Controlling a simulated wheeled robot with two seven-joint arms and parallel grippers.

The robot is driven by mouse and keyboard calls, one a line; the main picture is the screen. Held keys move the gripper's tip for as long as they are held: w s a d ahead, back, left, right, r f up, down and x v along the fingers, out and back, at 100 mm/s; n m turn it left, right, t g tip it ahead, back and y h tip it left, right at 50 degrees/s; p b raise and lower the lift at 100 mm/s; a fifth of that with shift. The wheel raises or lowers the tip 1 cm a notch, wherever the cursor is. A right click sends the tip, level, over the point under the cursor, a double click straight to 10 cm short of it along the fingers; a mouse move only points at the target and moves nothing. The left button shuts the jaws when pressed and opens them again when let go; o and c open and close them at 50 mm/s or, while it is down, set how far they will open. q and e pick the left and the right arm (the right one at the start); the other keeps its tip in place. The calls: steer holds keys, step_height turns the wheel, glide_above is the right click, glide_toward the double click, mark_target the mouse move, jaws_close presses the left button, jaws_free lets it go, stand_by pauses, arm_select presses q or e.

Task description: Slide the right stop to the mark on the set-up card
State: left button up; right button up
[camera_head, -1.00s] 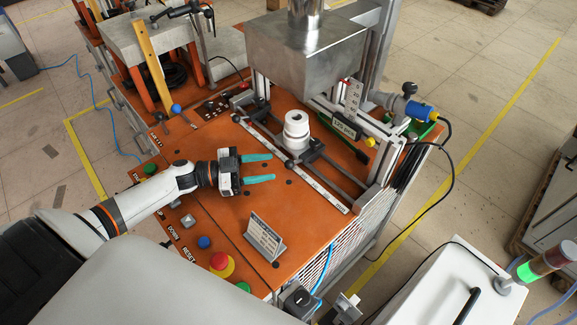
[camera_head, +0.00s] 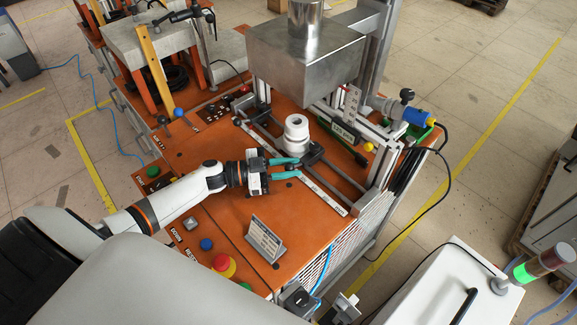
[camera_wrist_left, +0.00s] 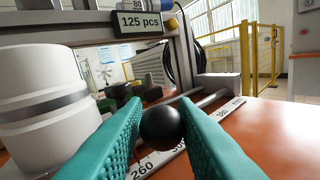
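My left gripper (camera_head: 290,168), with teal fingers, has its fingertips on both sides of the right stop's round black knob. In the left wrist view the knob (camera_wrist_left: 160,127) sits between the fingers and appears to touch both. The right stop (camera_head: 315,152) is beside the white cylindrical workpiece (camera_head: 296,135), on its right along the scale (camera_head: 325,196). My right gripper is not in view.
A grey metal housing (camera_head: 300,55) stands over the back of the table. A display reading 125 pcs (camera_wrist_left: 140,22) is behind the rails. Push-buttons and a red emergency stop (camera_head: 224,264) line the table's near left edge. The orange top around the card is clear.

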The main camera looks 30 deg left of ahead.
arm_select(q)
jaws_close()
steer(key=shift+s+d, duration=0.1)
steer(key=shift+d, duration=0.1)
steer(key=s+d+p, duration=0.1)
steer(key=d, duration=0.2)
steer(key=s+d+p, duration=0.1)
steer(key=d, duration=0.2)
steer(key=s+d+p, duration=0.1)
steer(key=d+p, duration=0.1)
steer(key=d, duration=0.1)
steer(key=shift+s+d, duration=0.15)
steer(key=shift+f, duration=0.1)
steer(key=o, duration=0.7)
jaws_free()
steer(key=shift+o, duration=0.6)
